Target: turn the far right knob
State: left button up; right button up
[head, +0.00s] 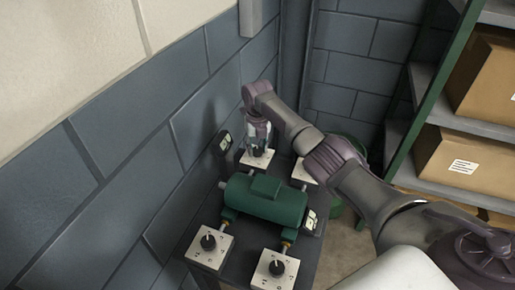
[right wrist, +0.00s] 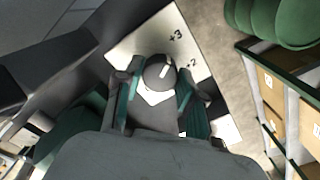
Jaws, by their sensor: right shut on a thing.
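A dark round knob (right wrist: 158,72) with a white pointer line sits on a white plate (right wrist: 130,45) marked +3 and +2. My right gripper (right wrist: 156,88) has a finger on either side of this knob and is shut on it. In the head view my right gripper (head: 258,143) points down over the far left plate (head: 250,162), beyond the green casing (head: 264,198); the knob there is largely hidden by the fingers. The far right plate (head: 302,171) is partly covered by my right arm, and its knob is hidden. My left gripper is not in view.
Two near plates carry dark knobs, the near left knob (head: 208,242) and the near right knob (head: 276,267). A grey block wall (head: 110,190) runs close along the left. Shelves with cardboard boxes (head: 462,165) stand at right, and a green drum (head: 350,148) is behind my arm.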

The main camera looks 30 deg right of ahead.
aim_at(258, 149)
dwell(0.4)
jog(key=o, duration=1.1)
jog(key=shift+o, duration=0.2)
jog(key=shift+r, duration=0.25)
notch_tip(258, 149, up, 12)
jog(key=shift+f, duration=0.25)
jog(key=shift+f, duration=0.1)
